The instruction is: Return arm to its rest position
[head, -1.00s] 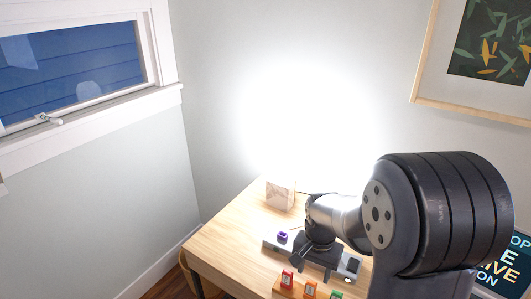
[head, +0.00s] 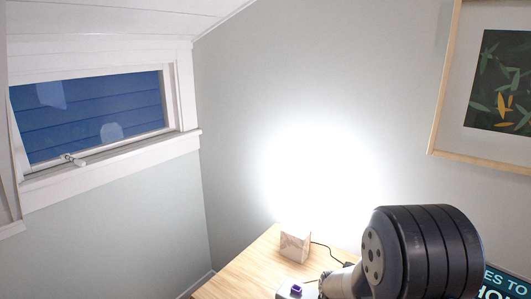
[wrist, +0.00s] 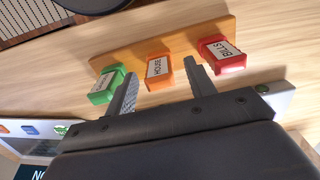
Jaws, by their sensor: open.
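My gripper (wrist: 161,68) shows in the wrist view with its two fingers apart and nothing between them. It hangs over a wooden strip (wrist: 190,36) that holds a green tag (wrist: 106,85), an orange tag labelled HOUSE (wrist: 158,71) and a red tag labelled BILLS (wrist: 222,54). The fingertips are close to the tags; I cannot tell whether they touch. In the head view my arm reaches over the desk (head: 245,270) at the lower right, and the gripper itself is below the frame.
A bright lamp with a block base (head: 295,245) stands on the desk near the wall. A purple piece (head: 296,288) sits on a grey bar in front. A window (head: 95,115) is at left, a framed picture (head: 437,130) at right. A dark object (wrist: 92,4) lies at the wrist view's top.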

